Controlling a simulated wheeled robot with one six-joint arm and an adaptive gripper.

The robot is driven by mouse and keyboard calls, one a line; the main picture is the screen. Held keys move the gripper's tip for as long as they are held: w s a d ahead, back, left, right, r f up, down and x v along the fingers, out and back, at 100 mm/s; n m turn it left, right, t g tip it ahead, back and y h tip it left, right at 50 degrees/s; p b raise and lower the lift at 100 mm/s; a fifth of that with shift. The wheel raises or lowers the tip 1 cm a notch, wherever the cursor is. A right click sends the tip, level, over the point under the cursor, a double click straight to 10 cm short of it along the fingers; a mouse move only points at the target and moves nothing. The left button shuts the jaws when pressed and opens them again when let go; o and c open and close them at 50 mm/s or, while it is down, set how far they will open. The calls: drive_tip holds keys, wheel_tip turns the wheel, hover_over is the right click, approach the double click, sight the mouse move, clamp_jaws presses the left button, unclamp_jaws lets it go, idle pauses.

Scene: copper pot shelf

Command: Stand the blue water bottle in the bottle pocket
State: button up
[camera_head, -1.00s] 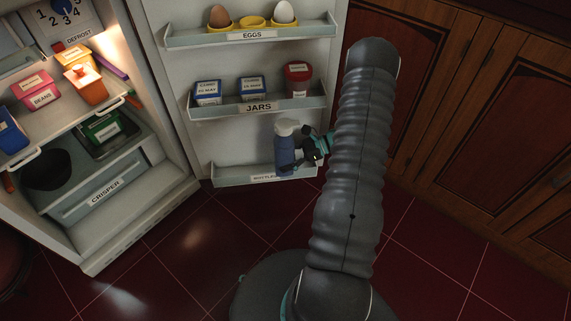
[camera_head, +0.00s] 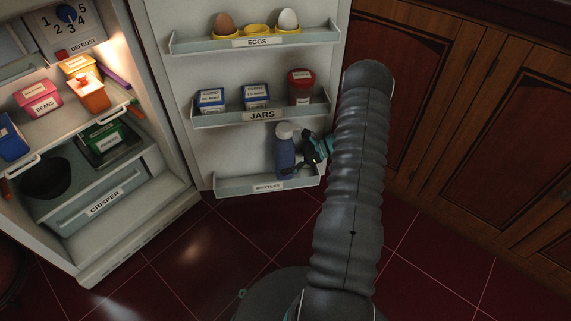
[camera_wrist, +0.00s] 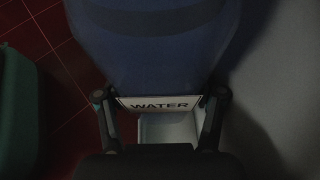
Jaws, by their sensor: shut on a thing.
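The blue water bottle (camera_head: 285,158) with a pale cap is upright at the bottle pocket (camera_head: 235,187) low on the open fridge door. Its lower end shows in front of the door and above or behind the pocket's front wall; I cannot tell whether it touches the pocket floor. My gripper (camera_head: 306,166) is shut on the bottle from the right side. In the wrist view the blue bottle (camera_wrist: 150,45) fills the top, with its WATER label between the fingers of my gripper (camera_wrist: 163,100).
Above is the jars shelf (camera_head: 240,117) with two blue boxes and a red jar (camera_head: 301,88). The egg shelf (camera_head: 215,46) is higher. The crisper drawer (camera_head: 100,205) is at left. Wooden cabinets (camera_head: 460,130) stand at right. The left part of the pocket looks empty.

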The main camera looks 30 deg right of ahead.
drive_tip(key=shift+s+f+b, duration=0.1)
drive_tip(key=shift+f+b, duration=1.3)
drive_tip(key=shift+f, duration=1.1)
drive_tip(key=shift+c, duration=0.2)
drive_tip(key=o, duration=1.8)
drive_tip(key=shift+o, duration=0.2)
drive_tip(key=shift+r, duration=0.15)
drive_tip(key=shift+w+d+r, duration=0.15)
drive_tip(key=shift+w, duration=0.1)
drive_tip(key=shift+c, duration=1.2)
